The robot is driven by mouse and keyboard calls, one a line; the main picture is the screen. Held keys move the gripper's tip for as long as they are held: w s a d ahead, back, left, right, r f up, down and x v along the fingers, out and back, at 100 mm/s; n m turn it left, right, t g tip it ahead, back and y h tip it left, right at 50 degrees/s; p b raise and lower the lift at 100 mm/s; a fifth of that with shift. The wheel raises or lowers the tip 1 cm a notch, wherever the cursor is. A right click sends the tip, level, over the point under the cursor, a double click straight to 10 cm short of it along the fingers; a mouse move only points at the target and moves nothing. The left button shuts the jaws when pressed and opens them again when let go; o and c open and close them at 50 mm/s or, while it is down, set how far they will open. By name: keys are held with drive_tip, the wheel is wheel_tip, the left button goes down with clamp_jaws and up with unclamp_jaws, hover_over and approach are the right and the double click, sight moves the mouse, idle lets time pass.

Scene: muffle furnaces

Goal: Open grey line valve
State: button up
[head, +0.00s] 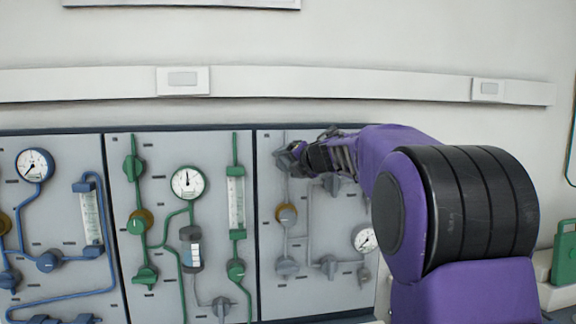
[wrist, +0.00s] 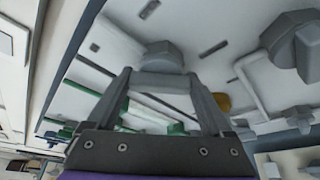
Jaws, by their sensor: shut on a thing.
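The grey line (head: 308,210) runs over the right panel, with several grey valve knobs on it. My gripper (head: 292,158) is at the grey valve at the top left of that panel, and its fingers largely hide the knob in the head view. In the wrist view a grey valve knob (wrist: 163,55) sits at the tips of my gripper (wrist: 161,80). The two fingers are spread to either side of a pale grey bar and are shut on the knob. How far the knob is turned cannot be told.
Below my gripper are an orange-brown fitting (head: 287,214), another grey knob (head: 287,266) and a round gauge (head: 365,238). The middle panel carries a green line with a gauge (head: 187,183). The left panel carries a blue line (head: 62,300). My purple arm covers the area at right.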

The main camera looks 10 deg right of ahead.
drive_tip(key=m+y+b, duration=0.1)
drive_tip(key=m, duration=0.2)
drive_tip(key=shift+f+t, duration=0.1)
drive_tip(key=shift+t, duration=0.3)
drive_tip(key=m+t+y+b, duration=0.1)
drive_tip(key=m, duration=0.2)
drive_tip(key=shift+y, duration=0.3)
drive_tip(key=shift+m, duration=0.4)
drive_tip(key=o, duration=1.1)
drive_tip(key=shift+o, duration=0.2)
drive_tip(key=shift+s, duration=0.1)
